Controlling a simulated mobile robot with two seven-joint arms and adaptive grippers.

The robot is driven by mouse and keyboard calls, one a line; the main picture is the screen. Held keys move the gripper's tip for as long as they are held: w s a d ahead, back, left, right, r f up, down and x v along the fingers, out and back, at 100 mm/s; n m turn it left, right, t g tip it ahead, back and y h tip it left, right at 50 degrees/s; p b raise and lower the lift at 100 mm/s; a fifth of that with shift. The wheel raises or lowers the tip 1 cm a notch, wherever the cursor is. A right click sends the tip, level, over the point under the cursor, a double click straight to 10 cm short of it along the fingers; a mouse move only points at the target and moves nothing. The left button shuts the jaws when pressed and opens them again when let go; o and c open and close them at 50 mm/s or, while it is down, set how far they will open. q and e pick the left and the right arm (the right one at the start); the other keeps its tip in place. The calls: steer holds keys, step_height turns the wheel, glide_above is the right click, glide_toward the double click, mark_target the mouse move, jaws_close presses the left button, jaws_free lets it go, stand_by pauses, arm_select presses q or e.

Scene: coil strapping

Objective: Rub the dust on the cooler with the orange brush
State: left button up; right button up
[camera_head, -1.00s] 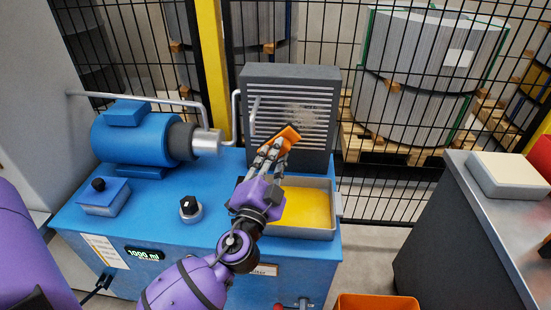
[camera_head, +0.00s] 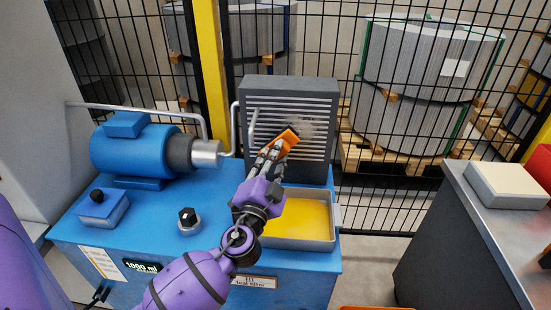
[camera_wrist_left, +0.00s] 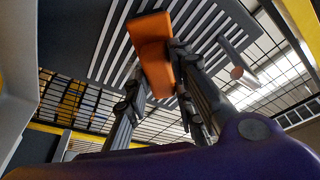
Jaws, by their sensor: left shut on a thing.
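The cooler (camera_head: 262,88) is a dark grey upright box with light horizontal slats, standing at the back of the blue unit. A greyish dust patch (camera_head: 312,128) lies on the right and middle of its slats. My left gripper (camera_head: 272,156) is shut on the orange brush (camera_head: 285,140) and holds it in front of the cooler, just left of and below the dust. In the left wrist view the brush (camera_wrist_left: 154,58) sits between the fingers, with the slats (camera_wrist_left: 105,45) behind it. I cannot tell whether its bristles touch the cooler. My right gripper is not in view.
A grey tray with yellow contents (camera_head: 335,228) sits below the cooler. A blue motor (camera_head: 130,150) and a bent grey pipe (camera_head: 236,125) stand to the left. A grey bench (camera_head: 475,215) is at the right. Black mesh fencing (camera_head: 395,200) runs behind.

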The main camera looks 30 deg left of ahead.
arm_select(q)
steer(key=shift+w+a, duration=0.25)
steer(key=shift+w, duration=0.3)
steer(key=shift+w+a, duration=0.25)
steer(key=shift+w, duration=0.2)
stand_by(0.3)
